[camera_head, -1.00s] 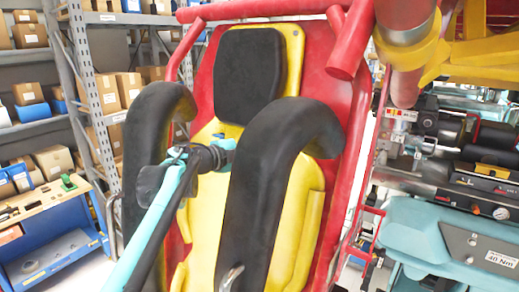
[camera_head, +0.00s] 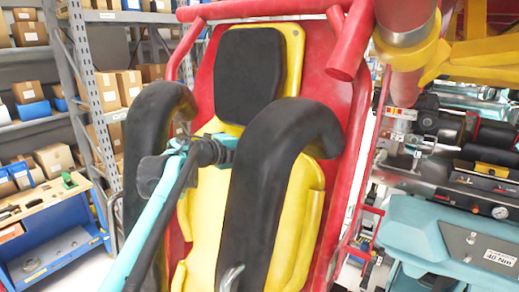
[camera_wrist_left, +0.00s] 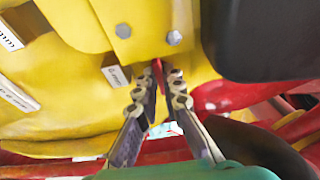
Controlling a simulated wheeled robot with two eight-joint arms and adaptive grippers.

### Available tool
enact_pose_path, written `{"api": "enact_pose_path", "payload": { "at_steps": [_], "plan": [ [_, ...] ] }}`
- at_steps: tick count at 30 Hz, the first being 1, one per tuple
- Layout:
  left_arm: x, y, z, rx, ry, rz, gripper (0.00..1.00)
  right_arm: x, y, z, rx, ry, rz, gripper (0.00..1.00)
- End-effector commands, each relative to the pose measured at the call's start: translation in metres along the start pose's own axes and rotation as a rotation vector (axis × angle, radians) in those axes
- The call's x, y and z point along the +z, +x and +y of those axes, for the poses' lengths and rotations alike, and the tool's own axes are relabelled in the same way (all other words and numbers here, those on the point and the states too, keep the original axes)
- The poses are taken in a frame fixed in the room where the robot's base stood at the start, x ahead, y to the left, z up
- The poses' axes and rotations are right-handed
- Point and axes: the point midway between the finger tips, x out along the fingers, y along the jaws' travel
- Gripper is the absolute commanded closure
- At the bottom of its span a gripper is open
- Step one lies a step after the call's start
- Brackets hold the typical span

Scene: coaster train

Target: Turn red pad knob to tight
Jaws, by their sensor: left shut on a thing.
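The red pad knob (camera_wrist_left: 157,68) shows as a narrow red piece below the yellow bolted bracket (camera_wrist_left: 135,25) in the left wrist view. My left gripper (camera_wrist_left: 158,84) has its two metal fingers close together around it, shut on it. In the head view my left arm reaches between the black shoulder restraints of the yellow seat, and the teal gripper body (camera_head: 225,141) is partly hidden by the right-hand restraint (camera_head: 262,190). The fingertips and knob are hidden there. White labels, one beside the knob (camera_wrist_left: 115,74), are too unclear to read. My right gripper is not in view.
The other black restraint (camera_head: 150,150) stands close to the left of my arm. The black headrest (camera_head: 250,75) is above, and a red frame surrounds the seat. Shelves with boxes and a blue workbench (camera_head: 60,250) are at left, teal machinery (camera_head: 440,240) at right.

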Motion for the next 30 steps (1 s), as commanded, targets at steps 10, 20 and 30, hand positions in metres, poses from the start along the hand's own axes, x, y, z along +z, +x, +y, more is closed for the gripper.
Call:
{"api": "enact_pose_path", "payload": {
  "at_steps": [10, 20, 30],
  "plan": [
    [0.000, 0.000, 0.001, 0.001, 0.001, 0.001, 0.72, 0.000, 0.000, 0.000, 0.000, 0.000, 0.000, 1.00],
    [0.000, -0.019, 0.000, 0.001, -0.001, -0.001, 0.72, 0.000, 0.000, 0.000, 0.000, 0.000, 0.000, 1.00],
    [0.001, -0.092, 0.001, 0.001, 0.000, -0.003, 0.72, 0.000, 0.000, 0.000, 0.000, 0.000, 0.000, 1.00]
  ]
}}
